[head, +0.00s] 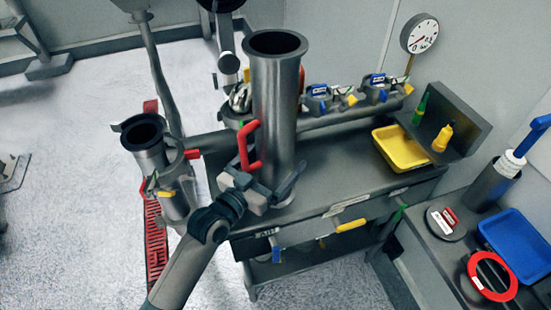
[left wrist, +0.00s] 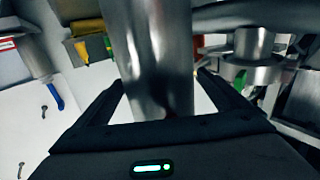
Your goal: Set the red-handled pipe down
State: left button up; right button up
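The red-handled pipe (head: 274,100) is a tall grey metal tube with a flanged top and a red handle (head: 248,146) on its left side. It is upright at the front left of the grey workbench (head: 330,190); its foot is partly hidden by my left gripper (head: 266,184). That gripper is low at the pipe's near side, fingers spread. In the left wrist view the pipe (left wrist: 155,50) stands between the two black fingers (left wrist: 160,92), with narrow light gaps beside it. My right gripper is in no view.
A smaller grey container (head: 148,160) stands left of the bench. A yellow tray (head: 400,148) and yellow bottle (head: 442,138) are at the bench's back right. A side table holds a blue tray (head: 518,240) and a red ring (head: 490,277).

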pick_arm(q)
jog(key=b+v, duration=0.5)
jog(key=v, duration=1.2)
jog(key=shift+s, duration=0.25)
jog(key=shift+a+f, duration=0.1)
jog(key=shift+f, duration=0.05)
